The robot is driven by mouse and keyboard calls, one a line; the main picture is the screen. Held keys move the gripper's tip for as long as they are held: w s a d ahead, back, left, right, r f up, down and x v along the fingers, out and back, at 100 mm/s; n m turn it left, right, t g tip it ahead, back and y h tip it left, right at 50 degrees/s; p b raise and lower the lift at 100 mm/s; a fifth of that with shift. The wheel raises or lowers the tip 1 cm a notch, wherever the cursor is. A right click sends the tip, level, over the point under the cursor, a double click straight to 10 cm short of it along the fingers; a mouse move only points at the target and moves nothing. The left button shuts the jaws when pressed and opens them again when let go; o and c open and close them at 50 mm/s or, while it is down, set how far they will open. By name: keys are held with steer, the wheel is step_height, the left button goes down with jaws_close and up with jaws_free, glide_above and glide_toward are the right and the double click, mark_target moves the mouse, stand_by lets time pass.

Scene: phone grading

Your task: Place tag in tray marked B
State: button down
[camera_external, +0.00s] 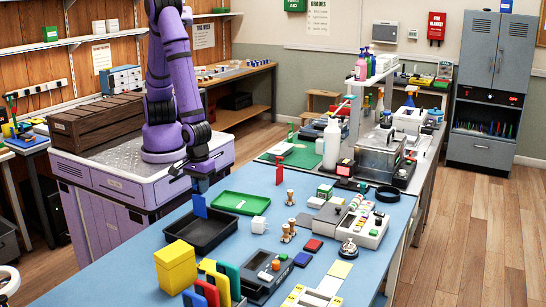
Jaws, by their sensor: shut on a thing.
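The tag hangs upright over the back left part of a black tray (203,251). I cannot tell whether its lower edge touches the tray. No letter B is legible on either tray.
A yellow box (175,267) and several coloured upright cards (223,278) stand in front of the black tray. A white cube-like item (260,223), small wooden stamps (288,232) and a dark grey device (268,272) stand to the right.

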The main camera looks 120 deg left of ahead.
step_height(320, 180, down, 7)
stand_by(0.5)
steer(key=c, duration=1.1)
jaws_free()
step_height(320, 180, up, 12)
steer(key=shift+r, duration=0.15)
steer(key=s+a+r+m+t+h, duration=0.1)
steer(key=a+r+m, duration=0.35)
steer(key=r, duration=0.45)
steer(key=s+a+r+m+t+h, duration=0.1)
steer(key=s+a+r+m, duration=0.1)
steer(key=a+r+m, duration=0.35)
steer(key=s+a+r+m+t+y, duration=0.2)
steer(key=s+a+r+m, duration=0.6)
steer(key=s+r, duration=0.4)
steer(key=shift+a+r+t, duration=0.6)
steer(key=shift+a+r, duration=0.1)
steer(key=shift+a, duration=0.2)
